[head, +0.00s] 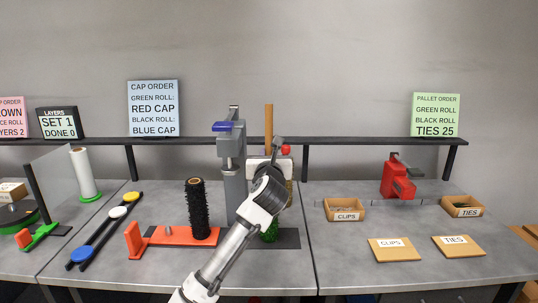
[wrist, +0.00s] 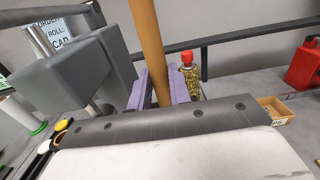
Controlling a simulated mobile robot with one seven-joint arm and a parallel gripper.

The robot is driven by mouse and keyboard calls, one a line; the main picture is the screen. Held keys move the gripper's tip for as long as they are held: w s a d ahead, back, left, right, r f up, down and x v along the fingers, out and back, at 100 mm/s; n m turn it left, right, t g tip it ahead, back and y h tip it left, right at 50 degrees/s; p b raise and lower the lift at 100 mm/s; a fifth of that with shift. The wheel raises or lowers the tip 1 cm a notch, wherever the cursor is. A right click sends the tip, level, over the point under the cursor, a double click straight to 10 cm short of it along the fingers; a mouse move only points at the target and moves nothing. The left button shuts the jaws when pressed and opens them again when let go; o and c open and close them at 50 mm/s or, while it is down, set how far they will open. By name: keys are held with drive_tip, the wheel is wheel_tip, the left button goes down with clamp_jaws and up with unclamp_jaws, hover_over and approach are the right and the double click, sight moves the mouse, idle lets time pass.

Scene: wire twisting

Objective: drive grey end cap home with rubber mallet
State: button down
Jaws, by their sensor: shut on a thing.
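My gripper (head: 268,155) is raised over the dark mat, right of the grey press. Its purple fingers, seen in the wrist view (wrist: 158,88), are shut on an upright wooden handle (wrist: 148,40), which also rises above the gripper in the head view (head: 269,118). I take it for the mallet's handle; no mallet head shows. A red cap (wrist: 187,57) tops a gold-green roll (wrist: 191,82) just beyond and right of the fingers. In the head view the red cap (head: 286,149) shows beside my gripper, and the arm hides much of the roll. I cannot make out a grey end cap.
The grey press (head: 232,165) with a blue top stands close left of my gripper. A black roll (head: 197,210) stands on an orange base (head: 170,236). A rail with yellow, white and blue caps (head: 105,231) lies farther left. Clip and tie boxes and a red tool (head: 397,178) are at right.

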sight(269, 129)
drive_tip(key=shift+f, duration=0.3)
drive_tip(key=shift+w+r+p, duration=0.15)
drive_tip(key=shift+r+p, duration=0.5)
drive_tip(key=shift+r, duration=0.15)
wheel_tip(269, 129, up, 6)
drive_tip(key=p, duration=0.4)
drive_tip(key=shift+f, duration=0.15)
